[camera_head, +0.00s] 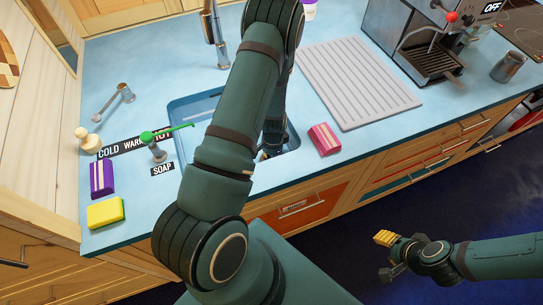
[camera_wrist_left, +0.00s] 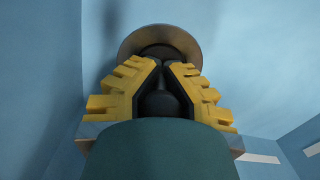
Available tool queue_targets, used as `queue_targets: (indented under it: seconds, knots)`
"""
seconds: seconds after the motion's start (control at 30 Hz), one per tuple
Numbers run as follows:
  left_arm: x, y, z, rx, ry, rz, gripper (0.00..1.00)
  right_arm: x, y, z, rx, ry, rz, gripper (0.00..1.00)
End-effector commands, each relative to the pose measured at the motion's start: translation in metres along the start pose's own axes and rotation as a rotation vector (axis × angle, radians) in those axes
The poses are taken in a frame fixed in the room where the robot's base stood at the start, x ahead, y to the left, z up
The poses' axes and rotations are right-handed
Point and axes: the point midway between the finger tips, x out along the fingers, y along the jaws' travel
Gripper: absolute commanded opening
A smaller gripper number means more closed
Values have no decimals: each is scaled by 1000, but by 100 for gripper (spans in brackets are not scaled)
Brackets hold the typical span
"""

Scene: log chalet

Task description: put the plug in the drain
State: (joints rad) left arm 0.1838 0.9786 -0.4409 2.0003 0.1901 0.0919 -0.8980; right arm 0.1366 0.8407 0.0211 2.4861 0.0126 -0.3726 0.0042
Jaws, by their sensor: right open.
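My left gripper (camera_wrist_left: 160,62) reaches down into the blue sink (camera_head: 182,108); in the head view my left arm hides most of it. In the left wrist view its yellow fingers converge on the dark middle of a round, brownish disc, which I take to be the plug (camera_wrist_left: 188,40). The fingertips are nearly together and hide the grip itself. I cannot make out the drain, nor whether the disc touches the sink floor. My right gripper (camera_head: 385,258) is open and empty, in front of the counter at the lower right.
A tap (camera_head: 216,40) stands behind the sink. A ribbed drainboard (camera_head: 358,80) and coffee machine (camera_head: 425,45) are to the right.

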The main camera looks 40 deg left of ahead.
Motion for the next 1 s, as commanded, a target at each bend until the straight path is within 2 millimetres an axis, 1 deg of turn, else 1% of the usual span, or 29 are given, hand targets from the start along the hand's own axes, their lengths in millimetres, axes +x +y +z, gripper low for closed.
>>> queue_targets:
  seconds: [0.03, 0.1, 0.4, 0.53, 0.67, 0.9, 1.0]
  knots:
    - [1, 0, 0, 0, 0, 0, 13, 1, 0, 0, 0, 0, 0, 47]
    - [0, 0, 0, 0, 0, 0, 34, 1, 0, 0, 0, 0, 0, 47]
    - [0, 0, 0, 0, 0, 0, 34, 0, 0, 0, 0, 0, 0, 47]
    - [-6, 0, 0, 0, 0, 0, 34, -5, -2, -1, 0, 0, -1, 47]
    - [-26, -1, -1, 0, 3, -2, 34, -6, -2, -1, 0, 0, -1, 47]
    - [-78, 0, -1, 1, 5, -2, 34, -13, -4, -2, 0, 0, -2, 47]
    - [-96, 0, -1, 1, 4, 0, 34, -15, -5, -2, 0, 0, -3, 47]
